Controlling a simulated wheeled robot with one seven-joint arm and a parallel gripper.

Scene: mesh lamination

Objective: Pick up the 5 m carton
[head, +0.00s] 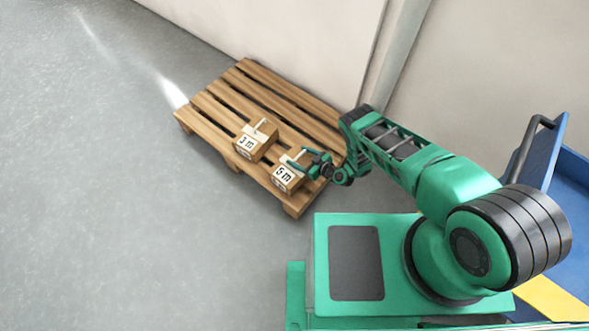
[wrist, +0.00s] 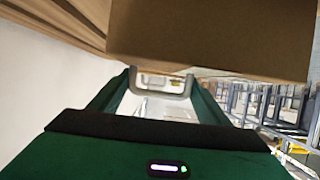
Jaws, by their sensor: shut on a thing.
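The 5 m carton (head: 287,178) is a small brown box with a white label reading "5 m". In the head view it is at the right front part of the wooden pallet (head: 211,124). My gripper (head: 306,160) is shut on this carton at its upper side. I cannot tell whether the carton touches the pallet slats. In the wrist view a brown carton face (wrist: 210,35) fills the upper part, just beyond the gripper's green fingers (wrist: 158,85). A pale handle shows between these fingers. The label is not visible in the wrist view.
The 3 m carton (head: 255,141) stands on the pallet, left of the 5 m carton. The pale wall (head: 290,40) runs close behind the pallet. A blue cart or tray (head: 560,165) is at the right. Grey floor (head: 100,200) at the left and front is clear.

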